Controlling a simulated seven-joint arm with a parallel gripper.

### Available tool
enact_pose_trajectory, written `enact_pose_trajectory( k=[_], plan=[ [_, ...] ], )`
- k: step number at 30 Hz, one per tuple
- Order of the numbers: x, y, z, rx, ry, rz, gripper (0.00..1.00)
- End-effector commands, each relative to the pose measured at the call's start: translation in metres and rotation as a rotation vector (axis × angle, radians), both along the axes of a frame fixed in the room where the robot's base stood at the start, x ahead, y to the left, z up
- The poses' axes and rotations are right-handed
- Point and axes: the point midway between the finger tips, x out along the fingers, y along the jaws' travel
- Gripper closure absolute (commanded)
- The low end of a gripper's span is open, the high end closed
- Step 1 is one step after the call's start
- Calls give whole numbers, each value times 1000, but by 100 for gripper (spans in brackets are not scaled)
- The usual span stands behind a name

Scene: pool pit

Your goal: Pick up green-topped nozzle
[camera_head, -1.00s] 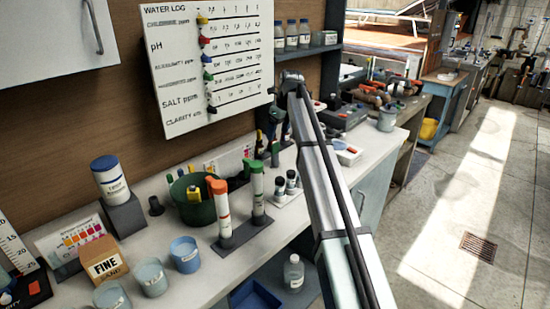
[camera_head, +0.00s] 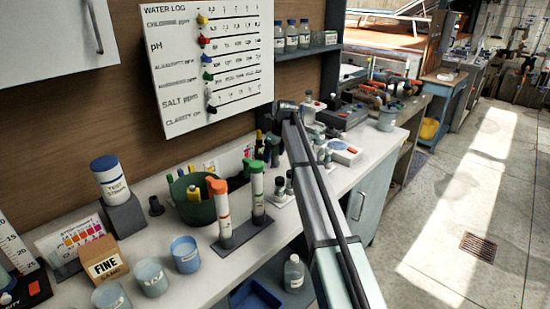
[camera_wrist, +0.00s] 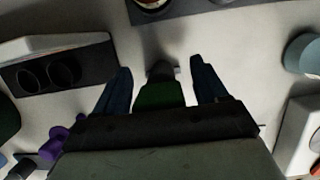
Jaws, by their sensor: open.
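A green piece (camera_wrist: 160,95) with a dark, narrow tip shows between the two fingers of my gripper (camera_wrist: 161,67) in the wrist view. The blue-black fingers are apart, one on each side of it, with visible gaps. In the head view a green piece (camera_head: 275,152) shows beneath the end of my arm, behind the upright tubes. A white tube with a green top (camera_head: 257,182) stands nearer, in a dark base beside an orange-topped tube (camera_head: 221,205). I cannot tell for certain which green item is the nozzle. My fingers are mostly hidden in the head view.
A two-hole dark holder (camera_wrist: 45,76) lies left of my fingers.

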Motion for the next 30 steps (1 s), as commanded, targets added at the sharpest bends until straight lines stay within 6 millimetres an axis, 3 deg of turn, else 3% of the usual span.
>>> enact_pose_trajectory(
  k=[6,26,30],
  plan=[
    [0,0,-1,0,0,0,29],
    [0,0,0,0,0,0,92],
    [0,0,0,0,0,0,93]
  ],
)
